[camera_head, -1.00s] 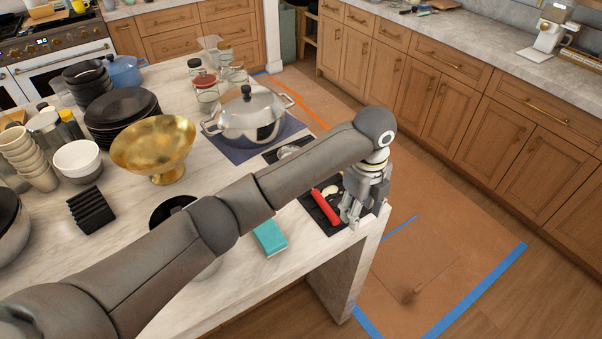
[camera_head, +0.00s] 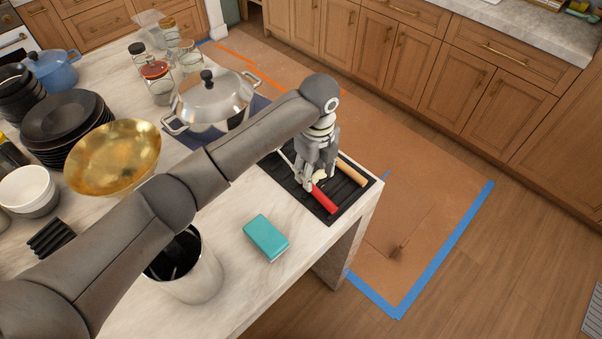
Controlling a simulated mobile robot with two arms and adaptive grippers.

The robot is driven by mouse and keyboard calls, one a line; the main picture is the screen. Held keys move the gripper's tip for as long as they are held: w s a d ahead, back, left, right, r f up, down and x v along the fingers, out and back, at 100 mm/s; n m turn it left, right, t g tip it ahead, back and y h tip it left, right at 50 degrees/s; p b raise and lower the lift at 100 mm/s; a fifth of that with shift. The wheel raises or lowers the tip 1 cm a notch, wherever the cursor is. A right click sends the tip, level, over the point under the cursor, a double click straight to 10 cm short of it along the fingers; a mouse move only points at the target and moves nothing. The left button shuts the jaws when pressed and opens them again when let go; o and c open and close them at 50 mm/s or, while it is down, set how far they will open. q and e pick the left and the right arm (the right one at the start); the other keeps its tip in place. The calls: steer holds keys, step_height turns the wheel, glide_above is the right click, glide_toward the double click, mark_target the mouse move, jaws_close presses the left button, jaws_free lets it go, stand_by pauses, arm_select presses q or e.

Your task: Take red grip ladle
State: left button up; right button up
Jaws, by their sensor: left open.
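The red grip (camera_head: 325,201) of the ladle lies on a black ribbed mat (camera_head: 345,192) near the right corner of the island. The rest of the ladle is hidden behind my gripper and arm. My left gripper (camera_head: 310,186) is over the mat, pointing down, at the upper left end of the red grip. It is open, and I cannot tell whether its fingers touch the grip. My right gripper is not in view.
A tan wooden handle (camera_head: 351,173) lies on the mat right of the gripper. Bare countertop surrounds the teal box.

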arm_select(q)
steer(key=shift+a+f+p, duration=0.2)
steer(key=shift+f+p, duration=0.1)
steer(key=shift+f, duration=0.05)
steer(key=f+p, duration=0.1)
steer(key=f, duration=0.2)
steer(key=shift+s+f+p, duration=0.2)
steer(key=shift+f+p, duration=0.05)
steer(key=shift+p, duration=0.1)
steer(key=shift+f, duration=0.55)
steer(key=c, duration=0.5)
jaws_close()
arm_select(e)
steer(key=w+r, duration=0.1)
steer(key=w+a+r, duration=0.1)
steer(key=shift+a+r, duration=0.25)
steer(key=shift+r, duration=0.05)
